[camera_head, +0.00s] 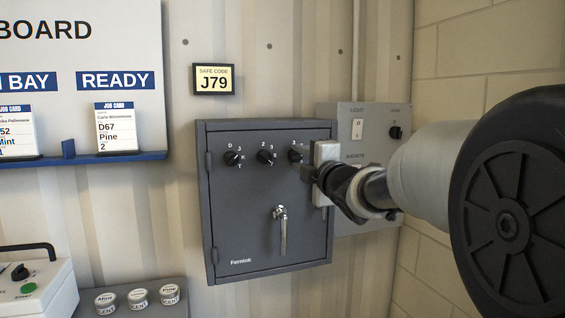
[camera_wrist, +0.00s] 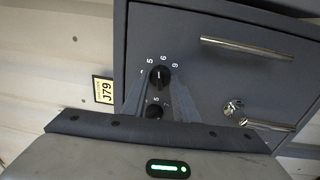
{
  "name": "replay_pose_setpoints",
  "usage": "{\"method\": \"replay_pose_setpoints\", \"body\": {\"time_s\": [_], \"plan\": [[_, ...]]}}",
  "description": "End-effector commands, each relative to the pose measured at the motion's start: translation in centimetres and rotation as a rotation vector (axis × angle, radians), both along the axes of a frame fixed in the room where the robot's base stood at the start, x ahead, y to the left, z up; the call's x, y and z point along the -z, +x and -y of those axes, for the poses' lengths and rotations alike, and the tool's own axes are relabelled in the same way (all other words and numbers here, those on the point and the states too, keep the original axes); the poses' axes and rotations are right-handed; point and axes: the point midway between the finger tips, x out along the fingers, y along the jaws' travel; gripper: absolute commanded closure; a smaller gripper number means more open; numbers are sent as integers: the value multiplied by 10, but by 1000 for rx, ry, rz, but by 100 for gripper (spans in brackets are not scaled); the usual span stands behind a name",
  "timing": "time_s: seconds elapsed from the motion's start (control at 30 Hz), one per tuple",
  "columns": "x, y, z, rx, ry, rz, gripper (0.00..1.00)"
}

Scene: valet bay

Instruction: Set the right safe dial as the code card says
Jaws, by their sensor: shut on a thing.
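The grey safe (camera_head: 265,200) hangs on the wall, with three black dials in a row near its top. The right dial (camera_head: 295,155) is partly hidden by my gripper (camera_head: 314,172). The left dial (camera_head: 232,158) and middle dial (camera_head: 265,157) are clear of it. The code card (camera_head: 214,79) above the safe reads J79. In the wrist view, the code card (camera_wrist: 104,90) is turned sideways, and my gripper's fingers (camera_wrist: 155,92) lie either side of the right dial (camera_wrist: 160,77), shut on it. Digits surround that dial; its exact setting is unclear.
A chrome lever (camera_head: 282,228) sticks out from the safe door below the dials. A grey switch box (camera_head: 358,128) is close behind my gripper, right of the safe. A job board (camera_head: 80,92) is at left; several small tins (camera_head: 138,297) stand on a shelf below.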

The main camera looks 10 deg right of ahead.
Motion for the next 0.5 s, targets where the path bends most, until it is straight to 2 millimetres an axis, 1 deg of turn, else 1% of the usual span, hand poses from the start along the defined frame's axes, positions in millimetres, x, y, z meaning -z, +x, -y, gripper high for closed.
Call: {"method": "replay_pose_setpoints", "body": {"time_s": [0.5], "plan": [[-3,0,-2,-2,483,-93,96]]}}
